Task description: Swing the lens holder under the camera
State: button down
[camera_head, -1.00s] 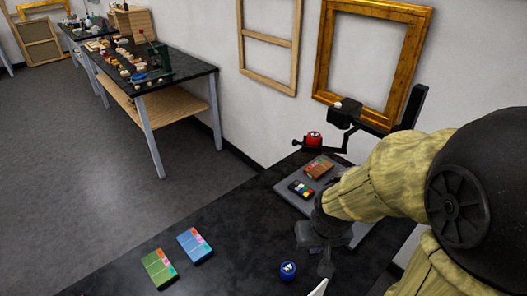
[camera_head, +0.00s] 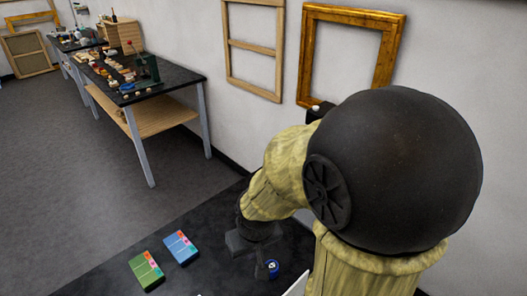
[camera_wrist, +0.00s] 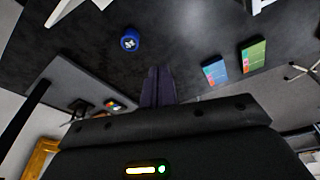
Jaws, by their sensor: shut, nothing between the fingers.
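The camera (camera_head: 317,112) is a black block with a pale knob on top, mostly hidden behind my arm in the head view. The lens holder is hidden behind my arm there. In the wrist view the copy stand's black column (camera_wrist: 22,112) and grey base (camera_wrist: 95,85) lie at the left. A small dark part hangs over the base; I cannot tell whether it is the camera or the lens holder. My gripper (camera_wrist: 157,82) is shut and empty over the dark table, apart from the stand. It also shows in the head view (camera_head: 260,262).
A blue round pot (camera_head: 272,268) stands close to my gripper. A green card box (camera_head: 146,271) and a blue one (camera_head: 181,248) lie on the black table, left of the gripper. A gilt frame (camera_head: 390,50) hangs on the wall. Bare tabletop lies around the boxes.

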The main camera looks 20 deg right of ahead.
jog(key=shift+w, duration=0.1)
jog(key=w+d+r+m+t+h+p, duration=0.1)
jog(key=w+m+t+h+p, duration=0.35)
jog(key=w, duration=0.85)
jog(key=w+d+r+m+t+h+p, duration=0.2)
jog(key=w+d+r+m+t+h, duration=0.1)
jog(key=d+r+h, duration=0.3)
jog(key=shift+w+d+r+m+t+h, duration=0.15)
jog(key=shift+d+r+m+t+h, duration=0.3)
jog(key=shift+r+m+t, duration=0.3)
jog(key=shift+w+d+r+p, duration=0.1)
jog(key=shift+p, duration=0.2)
jog(key=p+x, duration=0.6)
jog(key=x, duration=0.7)
jog(key=shift+w+d, duration=0.25)
jog(key=shift+w, duration=0.05)
